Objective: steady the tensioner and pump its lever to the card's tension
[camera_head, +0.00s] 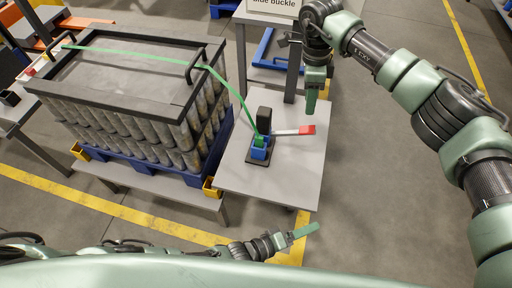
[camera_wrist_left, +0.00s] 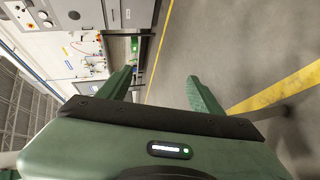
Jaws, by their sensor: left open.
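The tensioner (camera_head: 260,152), blue with a black upright part, stands on a small grey table. Its pale lever (camera_head: 286,132) points right and ends in a red grip (camera_head: 307,130). A green strap (camera_head: 228,88) runs from the tensioner up to the can stack. The card (camera_head: 272,6) at the top edge is cut off; "buckle" is legible. My left gripper (camera_head: 312,229) is below the table, apart from the tensioner; its two fingers stand apart and empty in the left wrist view (camera_wrist_left: 160,84). My right gripper (camera_head: 311,104) hangs above and right of the lever, apart from it; its finger gap is not visible.
Stacked grey cans (camera_head: 140,130) under a dark-framed top (camera_head: 110,75) stand on a blue pallet (camera_head: 150,172) at the left. The grey table (camera_head: 280,185) has bare room around the tensioner. A dark post (camera_head: 294,70) rises behind it. Open floor (camera_head: 390,180) lies to the right.

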